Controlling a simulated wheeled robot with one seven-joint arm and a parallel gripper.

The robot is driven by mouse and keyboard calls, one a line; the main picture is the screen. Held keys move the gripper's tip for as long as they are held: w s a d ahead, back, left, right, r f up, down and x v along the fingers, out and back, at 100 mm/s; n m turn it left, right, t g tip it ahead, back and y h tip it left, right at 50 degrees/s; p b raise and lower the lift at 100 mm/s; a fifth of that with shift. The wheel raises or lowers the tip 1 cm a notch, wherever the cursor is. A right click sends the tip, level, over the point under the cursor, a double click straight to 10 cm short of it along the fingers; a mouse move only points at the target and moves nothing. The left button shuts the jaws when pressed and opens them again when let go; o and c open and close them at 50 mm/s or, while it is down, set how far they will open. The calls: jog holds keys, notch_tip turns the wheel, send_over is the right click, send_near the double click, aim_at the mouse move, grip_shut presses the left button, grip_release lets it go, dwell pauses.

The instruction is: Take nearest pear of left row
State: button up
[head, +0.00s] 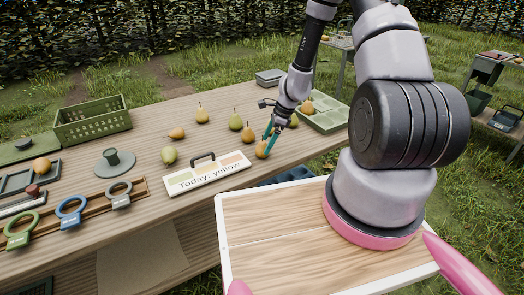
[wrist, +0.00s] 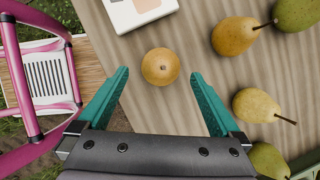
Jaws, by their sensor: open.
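A yellow-brown pear (head: 261,150) stands near the table's front edge, partly covered by a finger in the head view. In the wrist view this pear (wrist: 161,67) shows from above as a round shape, between and just beyond the fingertips. My gripper (head: 270,134) is open, with teal fingers, above and around the pear's sides; it also shows in the wrist view (wrist: 160,82). I see no contact with the pear. Behind it are a yellow pear (head: 248,133) and a green pear (head: 236,122). Farther left lie a yellow pear (head: 176,133) and a green pear (head: 169,155).
A sign reading "Today: yellow" (head: 208,185) stands close to the left of the gripper. A green compartment tray (head: 330,122) is at the right table end. A green crate (head: 92,128) stands at the back left. Another pear (head: 202,116) stands at the back.

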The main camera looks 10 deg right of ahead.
aim_at(264, 146)
jog(key=shift+x, duration=1.5)
jog(key=shift+w, duration=0.1)
jog(key=c, duration=1.5)
jog(key=shift+o, duration=0.2)
jog(key=shift+r, duration=0.15)
